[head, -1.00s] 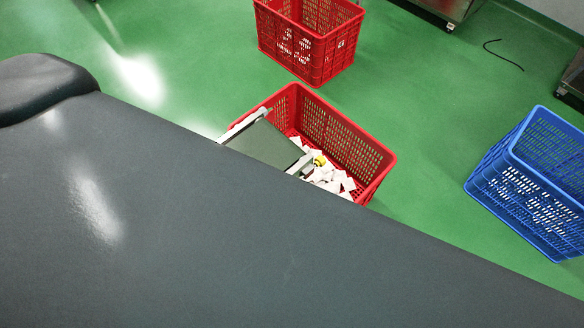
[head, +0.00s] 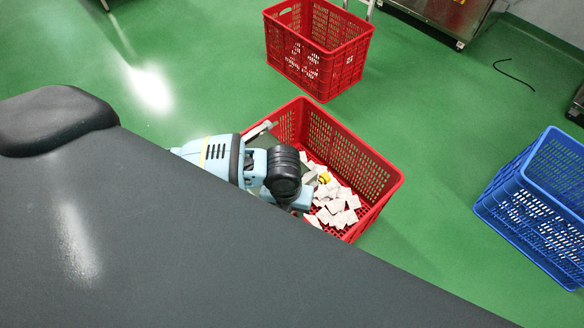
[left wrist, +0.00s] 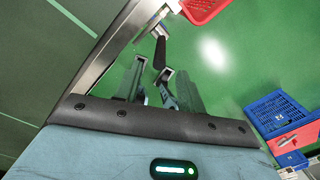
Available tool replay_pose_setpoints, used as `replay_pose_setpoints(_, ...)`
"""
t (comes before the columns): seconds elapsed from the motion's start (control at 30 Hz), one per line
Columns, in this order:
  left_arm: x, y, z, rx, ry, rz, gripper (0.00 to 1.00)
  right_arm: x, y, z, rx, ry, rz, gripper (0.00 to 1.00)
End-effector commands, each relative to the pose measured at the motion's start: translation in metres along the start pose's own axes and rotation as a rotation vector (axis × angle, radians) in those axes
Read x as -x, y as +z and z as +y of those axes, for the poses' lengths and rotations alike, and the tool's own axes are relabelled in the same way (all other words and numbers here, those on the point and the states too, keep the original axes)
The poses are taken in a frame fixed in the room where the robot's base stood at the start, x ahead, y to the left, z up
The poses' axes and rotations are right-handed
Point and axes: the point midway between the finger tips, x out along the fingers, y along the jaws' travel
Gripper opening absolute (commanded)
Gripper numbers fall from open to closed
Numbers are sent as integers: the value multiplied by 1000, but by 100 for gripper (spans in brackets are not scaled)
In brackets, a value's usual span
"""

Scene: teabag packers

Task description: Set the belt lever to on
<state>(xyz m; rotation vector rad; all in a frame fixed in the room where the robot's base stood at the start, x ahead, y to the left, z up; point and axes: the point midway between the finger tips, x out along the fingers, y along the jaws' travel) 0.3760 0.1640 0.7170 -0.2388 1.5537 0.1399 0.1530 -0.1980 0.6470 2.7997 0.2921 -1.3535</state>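The belt lever (left wrist: 160,50) shows in the left wrist view as a dark handle beside the metal side rail of the green belt (left wrist: 45,70). My left gripper (left wrist: 153,67) points at the lever, with its two fingertips apart and near the handle's lower end. I cannot tell whether they touch it. In the head view my left arm reaches over the belt's end and covers most of it; the fingers and the lever cannot be made out there. My right gripper is out of view.
A red crate (head: 389,192) with several white teabags stands at the belt's end, beside my left arm. Another red crate (head: 345,66) stands further back. A blue crate (head: 500,205) is at the right. Green floor between them is clear.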

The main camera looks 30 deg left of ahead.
Motion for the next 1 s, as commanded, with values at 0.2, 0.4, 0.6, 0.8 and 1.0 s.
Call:
replay_pose_setpoints(0.2,-31,-2,0,3,0,5,40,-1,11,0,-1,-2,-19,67)
replay_pose_setpoints(0.4,-59,-2,0,3,-1,3,40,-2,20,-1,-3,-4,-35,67)
replay_pose_setpoints(0.6,-73,-1,-1,2,-2,1,40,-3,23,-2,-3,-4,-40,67)
replay_pose_setpoints(0.8,-75,0,-1,1,-3,-1,40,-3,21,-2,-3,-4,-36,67)
replay_pose_setpoints(1.0,-74,-1,-1,2,-2,-1,28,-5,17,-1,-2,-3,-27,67)
